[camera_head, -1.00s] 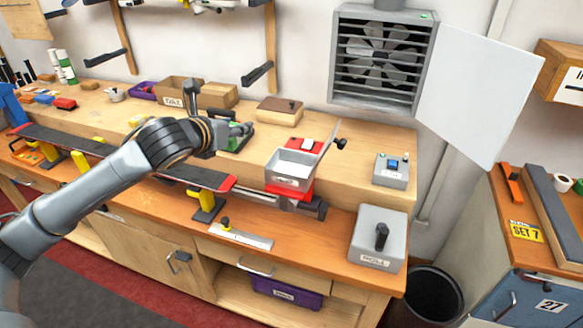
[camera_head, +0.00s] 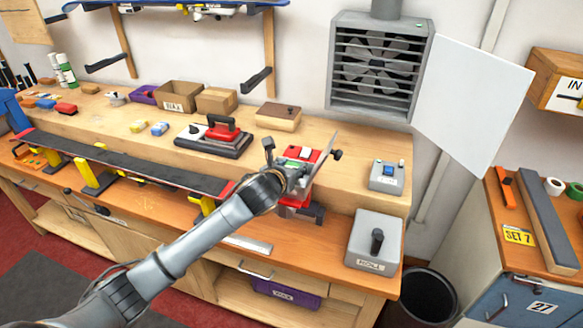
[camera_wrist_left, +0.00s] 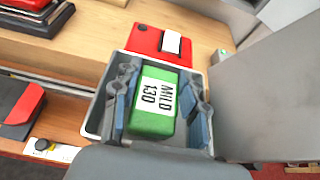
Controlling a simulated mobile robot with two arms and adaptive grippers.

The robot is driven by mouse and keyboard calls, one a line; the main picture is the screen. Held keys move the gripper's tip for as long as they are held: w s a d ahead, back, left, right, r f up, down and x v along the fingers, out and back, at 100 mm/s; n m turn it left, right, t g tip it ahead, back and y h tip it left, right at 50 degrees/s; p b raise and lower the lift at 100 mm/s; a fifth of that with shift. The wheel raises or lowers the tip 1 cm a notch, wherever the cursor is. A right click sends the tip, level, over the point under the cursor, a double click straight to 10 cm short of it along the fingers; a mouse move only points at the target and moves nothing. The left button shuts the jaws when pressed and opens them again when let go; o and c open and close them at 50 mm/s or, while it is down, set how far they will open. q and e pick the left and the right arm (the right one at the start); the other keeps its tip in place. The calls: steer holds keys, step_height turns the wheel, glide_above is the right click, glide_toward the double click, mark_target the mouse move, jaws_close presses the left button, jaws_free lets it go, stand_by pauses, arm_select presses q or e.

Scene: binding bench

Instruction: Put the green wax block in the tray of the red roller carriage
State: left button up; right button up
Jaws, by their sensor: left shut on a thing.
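The green wax block (camera_wrist_left: 152,122), with a white label reading "MILD 130", sits between the two fingers of my left gripper (camera_wrist_left: 160,104) in the left wrist view. The gripper is shut on it. The block is over or inside the pale tray (camera_wrist_left: 94,122) of the red roller carriage (camera_wrist_left: 148,38); I cannot tell whether it touches the tray floor. In the head view my left gripper (camera_head: 293,172) is at the carriage (camera_head: 304,153) and hides most of the tray. My right gripper is not in view.
A grey plate (camera_head: 327,145) stands up beside the tray. A black-and-red iron (camera_head: 222,130) on a dark base is behind left.

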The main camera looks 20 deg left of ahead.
arm_select(q)
steer(key=shift+f, duration=0.6)
steer(key=o, duration=0.9)
steer(key=shift+f, duration=0.15)
steer(key=shift+s, duration=0.1)
steer(key=b+v, duration=0.1)
steer(key=v, duration=1.1)
steer(key=shift+a+b, duration=0.1)
steer(key=shift+b, duration=0.25)
